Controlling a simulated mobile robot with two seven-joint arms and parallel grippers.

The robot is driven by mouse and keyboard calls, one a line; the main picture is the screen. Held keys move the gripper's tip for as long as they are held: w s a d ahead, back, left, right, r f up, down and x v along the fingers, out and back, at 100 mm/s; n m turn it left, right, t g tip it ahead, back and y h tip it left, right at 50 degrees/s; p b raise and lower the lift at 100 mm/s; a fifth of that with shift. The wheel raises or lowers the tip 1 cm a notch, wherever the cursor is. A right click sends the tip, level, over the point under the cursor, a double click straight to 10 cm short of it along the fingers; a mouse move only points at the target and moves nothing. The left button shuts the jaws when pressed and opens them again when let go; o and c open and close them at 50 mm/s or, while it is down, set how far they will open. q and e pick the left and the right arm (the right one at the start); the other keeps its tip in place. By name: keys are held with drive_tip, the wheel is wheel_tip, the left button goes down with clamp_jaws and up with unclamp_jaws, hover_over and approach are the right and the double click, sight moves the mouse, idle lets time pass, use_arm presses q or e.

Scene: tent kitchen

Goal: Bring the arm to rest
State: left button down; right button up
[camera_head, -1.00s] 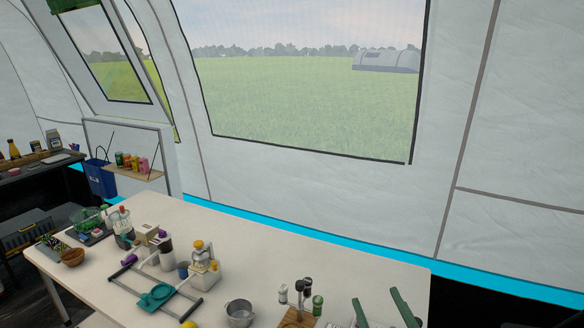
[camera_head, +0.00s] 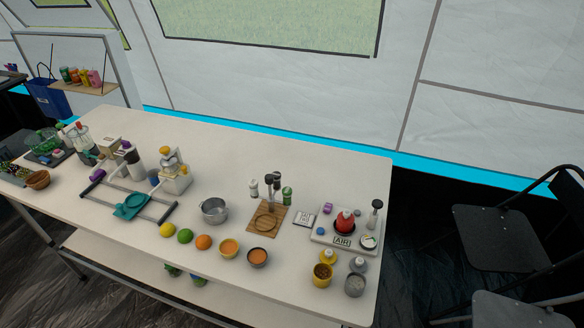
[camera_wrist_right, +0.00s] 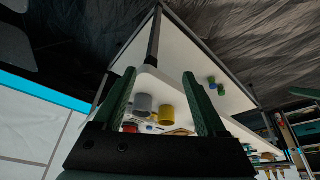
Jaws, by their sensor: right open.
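My right gripper (camera_wrist_right: 159,76) shows in the right wrist view with its two dark green fingers spread wide apart. No object is between the fingers in their grip. Beyond them are the white table's corner (camera_wrist_right: 160,78), a grey cup (camera_wrist_right: 142,104) and a yellow cup (camera_wrist_right: 165,115), seen at a steep tilt. How far the fingers are from the cups is hard to tell. Neither gripper shows in the head view, and my left gripper is in no view.
In the head view the long white table (camera_head: 330,165) holds a pot (camera_head: 214,210), a wooden board (camera_head: 267,219), fruits, bowls and a tray with a red item (camera_head: 344,222). Dark chairs (camera_head: 490,235) stand at right. The table's back strip is mostly clear.

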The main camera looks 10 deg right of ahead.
drive_tip(key=w+a+f+t+y, duration=0.1)
drive_tip(key=w+a+f+t, duration=0.1)
drive_tip(key=f, duration=0.7)
drive_tip(key=shift+w+a+t+y, duration=0.4)
drive_tip(key=shift+a+t, duration=0.45)
drive_tip(key=shift+t, duration=0.55)
